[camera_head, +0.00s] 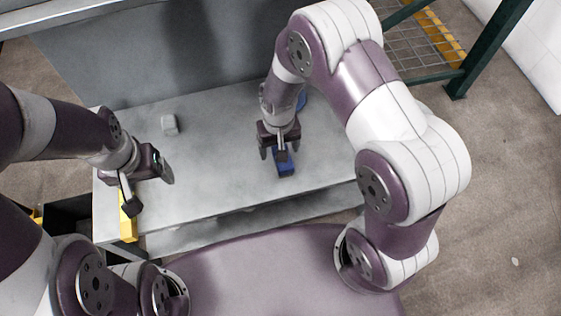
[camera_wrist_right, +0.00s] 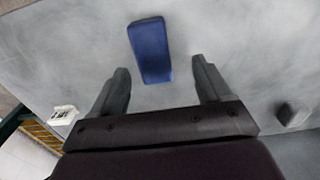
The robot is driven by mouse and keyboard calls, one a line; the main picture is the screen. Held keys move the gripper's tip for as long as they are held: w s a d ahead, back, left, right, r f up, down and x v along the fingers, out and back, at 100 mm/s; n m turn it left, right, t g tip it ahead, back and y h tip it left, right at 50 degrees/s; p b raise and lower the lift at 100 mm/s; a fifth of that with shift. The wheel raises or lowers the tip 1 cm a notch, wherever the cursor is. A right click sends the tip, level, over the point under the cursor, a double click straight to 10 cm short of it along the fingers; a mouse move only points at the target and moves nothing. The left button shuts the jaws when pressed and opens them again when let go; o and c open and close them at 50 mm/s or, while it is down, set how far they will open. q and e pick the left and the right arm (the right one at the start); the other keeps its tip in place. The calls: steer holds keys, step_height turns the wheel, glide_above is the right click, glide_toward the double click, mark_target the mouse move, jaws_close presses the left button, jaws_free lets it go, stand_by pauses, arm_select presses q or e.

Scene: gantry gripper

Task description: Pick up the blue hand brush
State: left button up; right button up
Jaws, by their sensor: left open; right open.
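The blue hand brush (camera_head: 286,169) lies on the grey table, partly hidden by my right gripper (camera_head: 280,152), which is above it in the head view. In the right wrist view the brush (camera_wrist_right: 150,50) shows as a plain blue block, slightly tilted. There my right gripper (camera_wrist_right: 159,68) has its two fingers spread, and the near end of the brush lies between their tips in the picture. Nothing is held; I cannot tell the height gap. My left gripper (camera_head: 148,188) is open and empty over the table's left edge.
A small light grey block (camera_head: 169,124) lies at the table's back left. Another blue thing (camera_head: 302,100) is partly hidden behind my right arm. A yellow item (camera_head: 128,222) is at the left front corner. A green-framed rack (camera_head: 487,50) stands right. The table's middle is clear.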

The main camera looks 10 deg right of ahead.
mark_target(284, 169)
steer(key=f+b, duration=0.1)
steer(key=f, duration=0.2)
steer(key=d+f+b, duration=0.1)
steer(key=f, duration=0.1)
steer(key=shift+s+f+b, duration=0.2)
steer(key=shift+s+b, duration=0.05)
steer(key=shift+b, duration=0.1)
steer(key=shift+r, duration=0.1)
steer(key=shift+f, duration=0.25)
